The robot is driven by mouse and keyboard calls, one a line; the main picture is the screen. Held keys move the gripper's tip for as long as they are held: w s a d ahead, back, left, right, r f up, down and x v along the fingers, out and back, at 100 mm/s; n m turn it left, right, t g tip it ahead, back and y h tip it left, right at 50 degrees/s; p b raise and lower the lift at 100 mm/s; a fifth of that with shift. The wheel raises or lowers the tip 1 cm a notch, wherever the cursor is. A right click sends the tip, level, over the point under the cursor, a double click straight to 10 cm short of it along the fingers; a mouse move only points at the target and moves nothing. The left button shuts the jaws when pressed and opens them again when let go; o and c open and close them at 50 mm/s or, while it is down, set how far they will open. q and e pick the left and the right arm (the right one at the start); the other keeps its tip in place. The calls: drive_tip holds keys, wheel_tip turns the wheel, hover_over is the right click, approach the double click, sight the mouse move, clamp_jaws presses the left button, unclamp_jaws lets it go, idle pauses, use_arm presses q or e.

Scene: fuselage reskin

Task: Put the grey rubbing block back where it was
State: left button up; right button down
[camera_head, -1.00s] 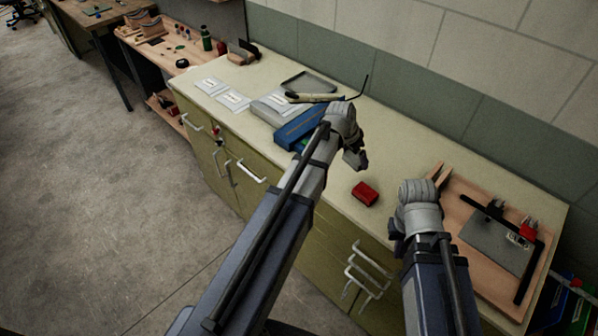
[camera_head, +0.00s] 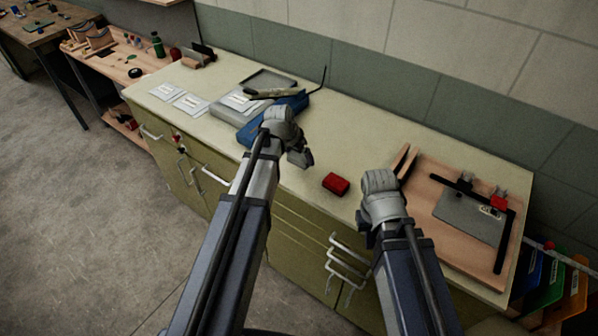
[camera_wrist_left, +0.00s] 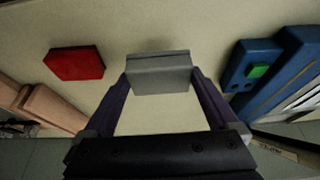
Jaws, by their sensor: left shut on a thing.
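The grey rubbing block (camera_wrist_left: 158,73) is held between the fingertips of my left gripper (camera_wrist_left: 160,88) in the left wrist view. Pale counter top shows beyond it and between the fingers. In the head view my left gripper (camera_head: 300,157) is over the counter, between the blue case and the red block; the grey block is hard to make out there. My right gripper (camera_head: 364,230) is by the counter's front edge, left of the wooden board. Its fingers are too hidden to tell their state.
A red block (camera_head: 336,184) lies on the counter (camera_head: 400,150), and also shows in the left wrist view (camera_wrist_left: 76,63). A blue case (camera_head: 250,133) with a dark tray (camera_head: 270,78) lies left. The wooden board (camera_head: 430,203) with a grey plate (camera_head: 470,217) lies right.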

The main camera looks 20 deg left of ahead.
sight(299, 164)
use_arm(q)
drive_tip(key=shift+f+b, duration=1.75)
drive_tip(key=shift+f, duration=0.35)
drive_tip(key=shift+f, duration=0.1)
drive_tip(key=shift+f, duration=0.15)
drive_tip(key=o, duration=0.8)
drive_tip(key=shift+r, duration=0.2)
